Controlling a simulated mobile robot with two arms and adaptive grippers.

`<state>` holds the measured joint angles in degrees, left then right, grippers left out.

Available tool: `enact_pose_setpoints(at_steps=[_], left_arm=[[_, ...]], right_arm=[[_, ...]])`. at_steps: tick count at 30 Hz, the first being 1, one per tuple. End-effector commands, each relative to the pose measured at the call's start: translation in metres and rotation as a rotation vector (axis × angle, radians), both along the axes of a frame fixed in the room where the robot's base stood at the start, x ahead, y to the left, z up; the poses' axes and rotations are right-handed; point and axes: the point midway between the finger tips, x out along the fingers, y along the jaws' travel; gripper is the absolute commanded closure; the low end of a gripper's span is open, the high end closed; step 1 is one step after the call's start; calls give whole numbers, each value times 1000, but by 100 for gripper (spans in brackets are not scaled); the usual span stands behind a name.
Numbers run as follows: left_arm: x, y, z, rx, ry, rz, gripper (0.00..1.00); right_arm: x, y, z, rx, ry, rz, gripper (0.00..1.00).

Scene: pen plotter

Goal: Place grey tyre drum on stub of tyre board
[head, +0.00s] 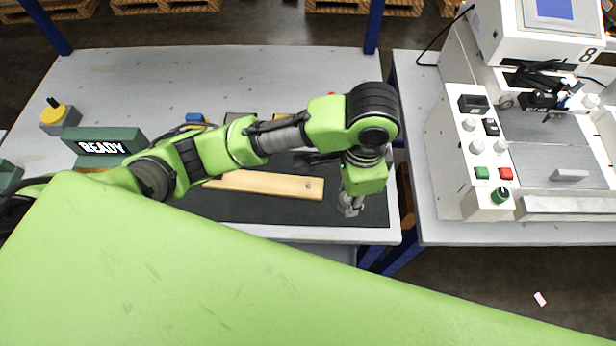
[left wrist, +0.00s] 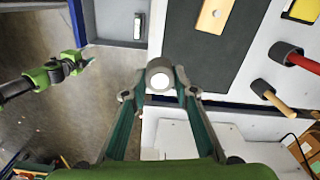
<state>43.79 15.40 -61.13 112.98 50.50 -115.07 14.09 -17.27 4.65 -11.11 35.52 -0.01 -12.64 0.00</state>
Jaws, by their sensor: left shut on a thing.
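The grey tyre drum (left wrist: 160,74), a short cylinder with a bright white middle, sits between the fingertips of my left gripper (left wrist: 159,88) in the left wrist view. The gripper is shut on it. In the head view my left gripper (head: 350,205) points down near the front right corner of the dark mat, right of the wooden tyre board (head: 262,185). The board's stub (head: 308,186) is a small round peg near its right end; it also shows in the left wrist view (left wrist: 217,13). Drum and stub are apart. My right gripper (left wrist: 85,62) is small at left there; its fingers are unclear.
The dark mat (head: 230,208) lies on the grey table (head: 290,70). A green READY sign (head: 104,147) stands at left. A white machine (head: 460,150) stands on the right table. A red-handled tool (left wrist: 300,60) and a wooden-handled tool (left wrist: 275,98) lie near the mat.

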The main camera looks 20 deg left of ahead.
Motion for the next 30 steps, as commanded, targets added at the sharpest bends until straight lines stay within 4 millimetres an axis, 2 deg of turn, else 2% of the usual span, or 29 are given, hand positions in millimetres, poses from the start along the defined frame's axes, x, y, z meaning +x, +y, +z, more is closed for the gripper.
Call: enact_pose_setpoints(at_steps=[4, 11, 13, 15, 21, 26, 30], left_arm=[[10, 14, -12, 4, 4, -18, 92], [45, 61, -32, 7, 2, -16, 92], [55, 75, -40, 7, 2, -15, 92], [60, 83, -57, 5, 5, -17, 92], [74, 99, -84, 3, 1, -19, 92], [79, 105, -94, 2, 1, -20, 92], [81, 109, -111, 2, 5, -21, 92]], right_arm=[[-2, -5, -2, -6, 3, 2, 54], [-2, -5, 13, -6, 3, 5, 54], [-2, -3, 17, -3, 3, 7, 54], [-1, 0, 18, 0, 2, 7, 54], [-1, 9, 23, 11, 0, 6, 54], [0, 9, 24, 11, -1, 6, 54], [1, 9, 34, 10, -2, 6, 54]])
